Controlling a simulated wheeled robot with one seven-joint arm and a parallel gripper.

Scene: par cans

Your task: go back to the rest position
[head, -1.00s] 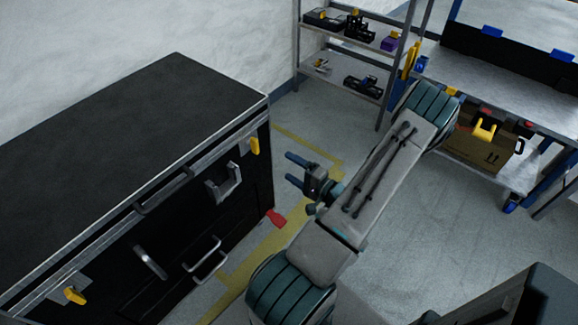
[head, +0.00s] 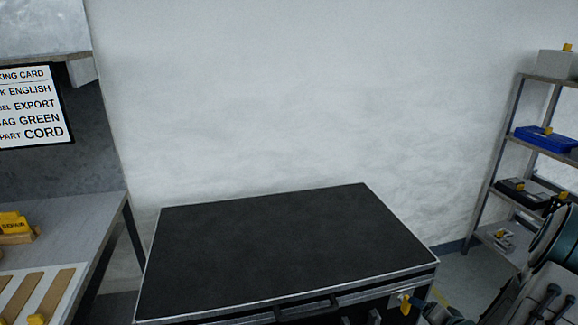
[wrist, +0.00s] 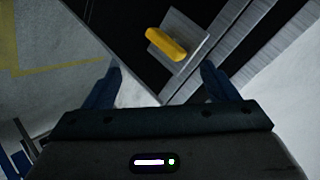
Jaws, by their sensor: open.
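My gripper (wrist: 160,90) is open and empty in the wrist view, its two dark blue fingers spread apart. Past the fingertips, a yellow latch (wrist: 167,44) on a light metal plate shows on the side of a black case. In the head view my arm is at the lower right, partly cut off by the frame. My gripper in that view (head: 424,305) is small, near the front right corner of the black case (head: 290,250), and partly out of frame. I cannot tell whether it touches the case.
A wall rises behind the case. A bench (head: 85,225) with yellow items and a printed card (head: 36,105) stands at left. A shelf rack (head: 500,150) with several boxes stands at right, close to my arm. The case top is clear.

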